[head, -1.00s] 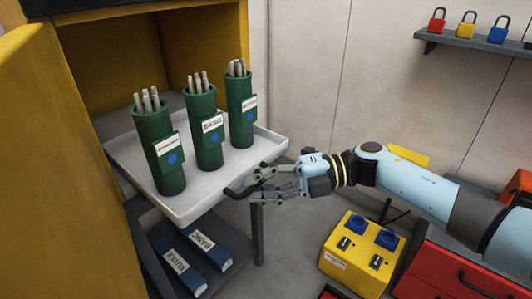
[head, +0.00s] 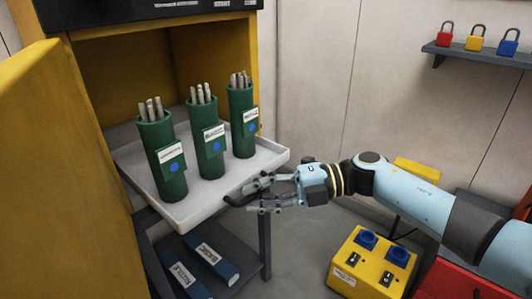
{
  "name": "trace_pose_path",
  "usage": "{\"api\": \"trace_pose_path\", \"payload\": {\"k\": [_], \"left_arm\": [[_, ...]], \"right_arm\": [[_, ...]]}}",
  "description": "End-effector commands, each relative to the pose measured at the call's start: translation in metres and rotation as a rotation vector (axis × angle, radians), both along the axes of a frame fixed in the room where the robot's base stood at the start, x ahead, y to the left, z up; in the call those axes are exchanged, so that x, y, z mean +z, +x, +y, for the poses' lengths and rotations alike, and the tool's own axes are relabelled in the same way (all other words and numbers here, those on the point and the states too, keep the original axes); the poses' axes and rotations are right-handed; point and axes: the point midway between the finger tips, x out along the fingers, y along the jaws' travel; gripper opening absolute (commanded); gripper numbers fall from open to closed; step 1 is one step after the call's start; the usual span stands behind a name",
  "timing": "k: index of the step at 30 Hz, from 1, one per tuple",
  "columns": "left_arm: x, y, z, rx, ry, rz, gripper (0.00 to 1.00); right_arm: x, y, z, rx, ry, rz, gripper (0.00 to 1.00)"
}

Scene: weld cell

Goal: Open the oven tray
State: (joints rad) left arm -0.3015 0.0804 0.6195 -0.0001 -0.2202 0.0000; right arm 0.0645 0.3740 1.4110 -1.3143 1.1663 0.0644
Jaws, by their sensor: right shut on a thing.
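The oven tray (head: 208,196) is a light grey tray that sticks out of the yellow oven (head: 120,75). Several white rods stand in each of three green canisters on it: left (head: 162,160), middle (head: 206,137) and right (head: 241,121). The tray has a dark handle (head: 233,200) at its front right edge. My right gripper (head: 255,195) is shut on the handle, its arm coming in from the right. The back of the tray is hidden behind the canisters. My left gripper is not in view.
The open yellow oven door (head: 62,170) stands at the left. A dark stand with blue boxes (head: 211,260) is below the tray. A yellow box with blue sockets (head: 368,262) is on the floor right. Padlocks sit on a wall shelf (head: 480,52).

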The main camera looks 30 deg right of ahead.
Motion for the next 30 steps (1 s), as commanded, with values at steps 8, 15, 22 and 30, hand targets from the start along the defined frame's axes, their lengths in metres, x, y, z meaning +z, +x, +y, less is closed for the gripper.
{"api": "trace_pose_path", "payload": {"k": [8,15,22,30], "left_arm": [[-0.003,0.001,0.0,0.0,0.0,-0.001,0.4],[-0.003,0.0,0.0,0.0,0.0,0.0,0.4],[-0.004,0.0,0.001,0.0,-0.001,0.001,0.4],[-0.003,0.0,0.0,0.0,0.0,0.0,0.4]], "right_arm": [[0.003,-0.001,0.008,0.015,0.021,-0.006,0.34],[0.0,-0.001,0.006,0.012,0.015,-0.003,0.34],[0.002,-0.015,-0.018,0.015,0.013,-0.005,0.34],[0.011,-0.046,-0.07,0.027,0.019,-0.008,0.34]]}}
